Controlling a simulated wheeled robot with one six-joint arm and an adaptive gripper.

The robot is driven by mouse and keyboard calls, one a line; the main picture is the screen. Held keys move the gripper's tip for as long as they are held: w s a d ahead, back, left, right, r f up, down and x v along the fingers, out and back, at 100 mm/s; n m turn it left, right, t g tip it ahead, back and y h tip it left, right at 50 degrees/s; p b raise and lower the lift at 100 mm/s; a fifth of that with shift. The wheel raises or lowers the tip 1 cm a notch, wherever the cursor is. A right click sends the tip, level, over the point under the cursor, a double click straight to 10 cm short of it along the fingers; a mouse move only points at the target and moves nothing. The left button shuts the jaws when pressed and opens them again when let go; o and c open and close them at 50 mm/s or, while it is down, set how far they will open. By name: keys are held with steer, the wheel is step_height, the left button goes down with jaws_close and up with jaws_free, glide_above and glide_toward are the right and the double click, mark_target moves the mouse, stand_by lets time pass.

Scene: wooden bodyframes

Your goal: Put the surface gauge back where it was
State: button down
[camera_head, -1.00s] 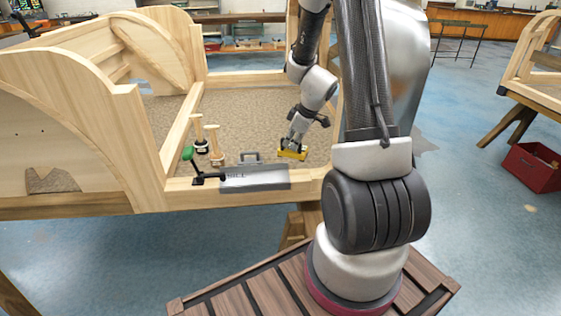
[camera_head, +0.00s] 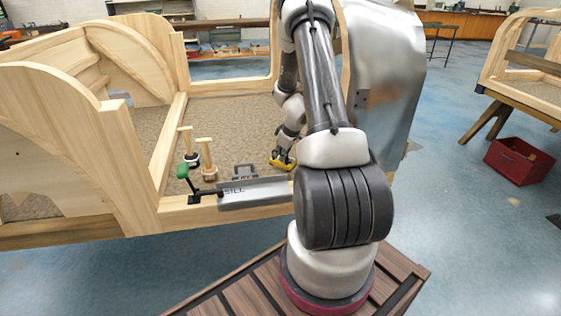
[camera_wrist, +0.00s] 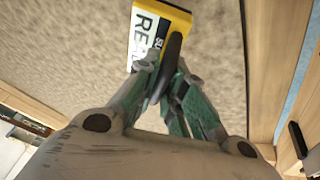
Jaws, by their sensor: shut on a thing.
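The yellow tool (camera_head: 279,166), which I take for the surface gauge, is over the brown floor inside the wooden bodyframe, just behind the sill. In the wrist view its yellow body (camera_wrist: 178,14) carries a white label with partly hidden dark letters. My gripper (camera_head: 285,154) reaches down to it. In the wrist view the green-padded fingers (camera_wrist: 170,74) are closed on its dark curved handle (camera_wrist: 169,62). I cannot tell whether its base touches the floor or hangs just above it.
A grey block marked SILL (camera_head: 253,193) lies along the front rail, with a green-handled clamp (camera_head: 184,176) at its left. Two wooden-handled tools (camera_head: 208,160) stand behind. A grey handled piece (camera_head: 244,171) is near the yellow tool. A red crate (camera_head: 519,160) is at right.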

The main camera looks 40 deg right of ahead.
steer(key=shift+f, duration=1.5)
steer(key=c, duration=1.5)
jaws_free()
steer(key=shift+f, duration=0.1)
